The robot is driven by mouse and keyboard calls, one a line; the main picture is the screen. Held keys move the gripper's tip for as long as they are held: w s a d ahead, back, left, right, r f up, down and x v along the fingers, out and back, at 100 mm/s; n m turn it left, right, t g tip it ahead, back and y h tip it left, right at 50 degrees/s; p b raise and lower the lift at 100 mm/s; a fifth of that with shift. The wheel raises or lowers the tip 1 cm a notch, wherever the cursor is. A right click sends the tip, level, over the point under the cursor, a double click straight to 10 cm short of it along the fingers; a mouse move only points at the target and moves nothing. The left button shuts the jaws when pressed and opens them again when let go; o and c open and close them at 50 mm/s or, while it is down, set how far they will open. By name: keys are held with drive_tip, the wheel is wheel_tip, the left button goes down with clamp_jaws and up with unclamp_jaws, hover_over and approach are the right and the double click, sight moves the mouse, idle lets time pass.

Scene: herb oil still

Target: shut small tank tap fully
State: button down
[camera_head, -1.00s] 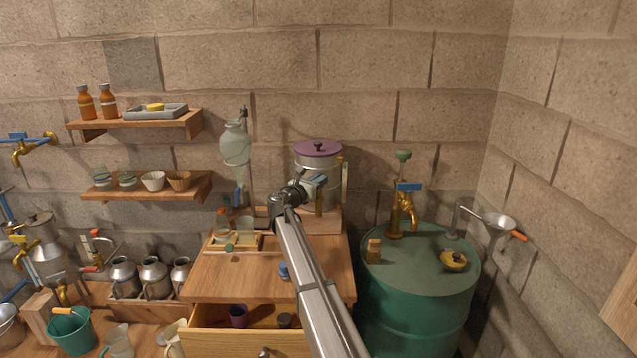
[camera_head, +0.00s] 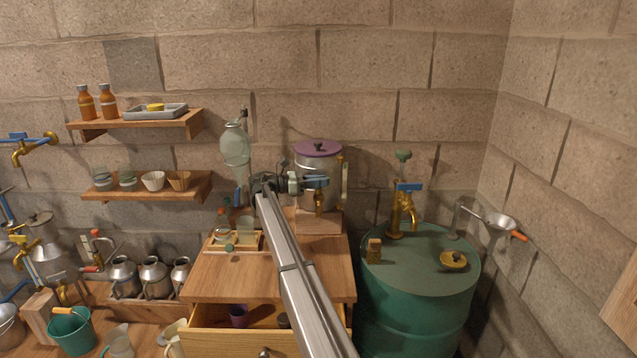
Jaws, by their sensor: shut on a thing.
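The small tank (camera_head: 331,172) is a steel vessel with a purple lid, standing on a wooden block at the back of the wooden cabinet. Its brass tap (camera_head: 319,202) is on the front, with a blue lever handle (camera_head: 316,181) that lies crosswise, about level. My gripper (camera_head: 296,184) is at the left end of this handle, shut on it. The fingers hide that end of the handle.
A tray with small bottles and a glass (camera_head: 245,227) is left of my arm. A glass separating funnel (camera_head: 236,150) hangs close behind on the left. A green drum (camera_head: 420,290) with another blue-handled tap (camera_head: 408,187) stands right. The cabinet drawer (camera_head: 215,343) is open below.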

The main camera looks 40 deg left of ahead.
drive_tip(key=shift+m+g+h, duration=0.4)
drive_tip(key=shift+h, duration=0.1)
drive_tip(key=c, duration=1.1)
unclamp_jaws()
drive_tip(key=shift+d, duration=0.1)
